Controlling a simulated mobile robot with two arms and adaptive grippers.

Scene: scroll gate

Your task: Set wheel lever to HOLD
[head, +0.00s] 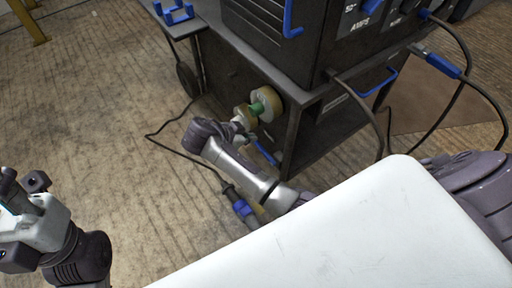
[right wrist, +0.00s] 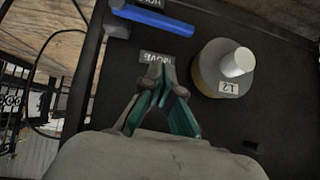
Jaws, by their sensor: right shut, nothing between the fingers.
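A blue lever (right wrist: 152,18) with a dark pivot block at its left end shows at the top of the right wrist view. A label reading MOVE (right wrist: 166,57) is on the dark panel below it. In the head view a blue bar (head: 265,152) at the low edge of the machine appears to be this lever. My right gripper (right wrist: 158,72) is shut and empty, its tips over or near the label, apart from the lever. It is partly hidden in the head view. My left gripper (head: 22,215) is at the lower left, away from the machine; its fingers are unclear.
A round knob (right wrist: 224,72) marked 12, with a pale peg, is right of my right fingertips. The black machine (head: 290,50) stands on a dark cart. Cables (head: 165,138) lie on the floor. Open wooden floor (head: 90,110) is to the left.

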